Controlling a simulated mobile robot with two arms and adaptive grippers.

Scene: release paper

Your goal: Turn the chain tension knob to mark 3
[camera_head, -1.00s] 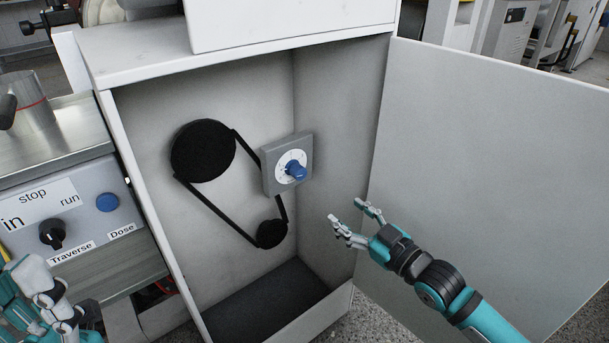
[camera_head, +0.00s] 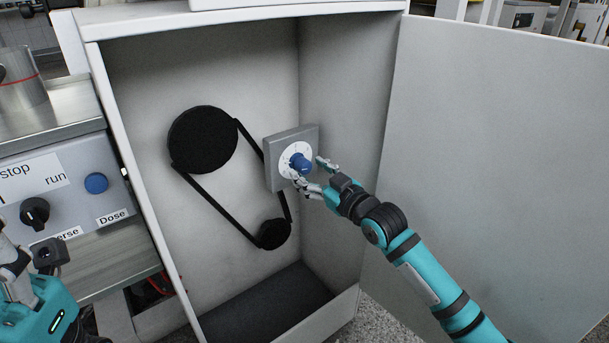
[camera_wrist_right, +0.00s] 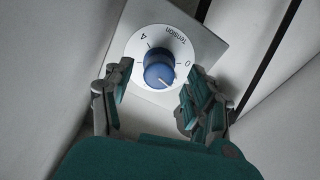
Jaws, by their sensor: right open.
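The blue chain tension knob (camera_head: 300,163) sits on a white dial (camera_head: 288,157) fixed to a grey plate (camera_head: 283,178) inside the open cabinet. In the right wrist view the knob (camera_wrist_right: 160,73) is at the centre, and the dial (camera_wrist_right: 186,50) reads "Tension", "0" and "4"; the mark the knob points to cannot be read surely. My right gripper (camera_head: 316,174) is open, its fingers on either side of the knob; contact cannot be seen. It also shows in the wrist view (camera_wrist_right: 155,92). My left gripper (camera_head: 25,262) is partly cut off at the lower left.
Left of the knob, a black chain (camera_head: 215,205) runs around a large wheel (camera_head: 203,140) and a small wheel (camera_head: 275,233). The open cabinet door (camera_head: 500,150) stands at the right. A control panel (camera_head: 70,185) with a black knob and blue button is at the left.

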